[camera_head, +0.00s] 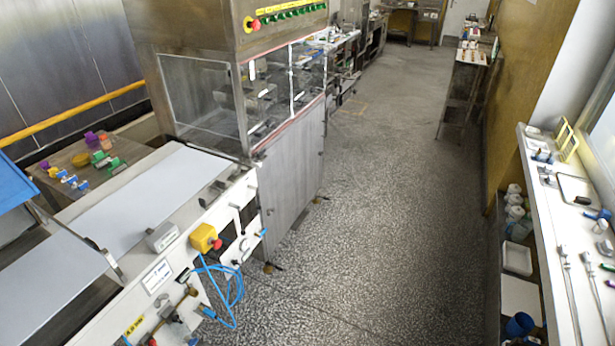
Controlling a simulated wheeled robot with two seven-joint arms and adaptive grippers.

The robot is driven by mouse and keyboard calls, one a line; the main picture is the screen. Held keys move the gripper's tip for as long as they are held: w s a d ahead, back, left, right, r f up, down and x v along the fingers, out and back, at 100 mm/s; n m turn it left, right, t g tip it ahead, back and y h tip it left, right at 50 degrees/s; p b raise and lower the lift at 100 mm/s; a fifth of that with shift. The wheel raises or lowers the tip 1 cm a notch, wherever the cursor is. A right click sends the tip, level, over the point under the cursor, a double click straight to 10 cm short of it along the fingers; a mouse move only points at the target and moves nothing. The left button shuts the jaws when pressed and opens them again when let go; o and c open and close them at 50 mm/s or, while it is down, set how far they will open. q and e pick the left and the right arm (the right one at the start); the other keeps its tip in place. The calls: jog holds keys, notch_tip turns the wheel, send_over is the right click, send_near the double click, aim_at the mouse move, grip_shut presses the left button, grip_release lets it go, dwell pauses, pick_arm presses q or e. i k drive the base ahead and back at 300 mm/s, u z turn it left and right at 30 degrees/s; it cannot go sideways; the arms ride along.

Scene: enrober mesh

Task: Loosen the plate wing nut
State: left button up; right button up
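A small pale plate (236,252) with dark slots or fittings is on the side of the white conveyor machine (183,236), left of the picture's middle. A small blue-tipped part (262,232) sticks out at its right side. I cannot tell which fitting is the wing nut; the parts there are too small. Neither of my grippers is in view.
A yellow box with a red button (205,238) and a looped blue hose (228,290) are beside the plate. A steel cabinet with clear guards (245,95) stands behind. A cluttered shelf (545,210) lines the right wall. The speckled floor (390,220) between is clear.

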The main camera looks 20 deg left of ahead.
aim_at(236, 172)
jog(key=z, duration=0.05)
jog(key=i, duration=1.5)
jog(key=u, duration=1.85)
jog(key=i, duration=0.8)
jog(key=u, duration=0.9)
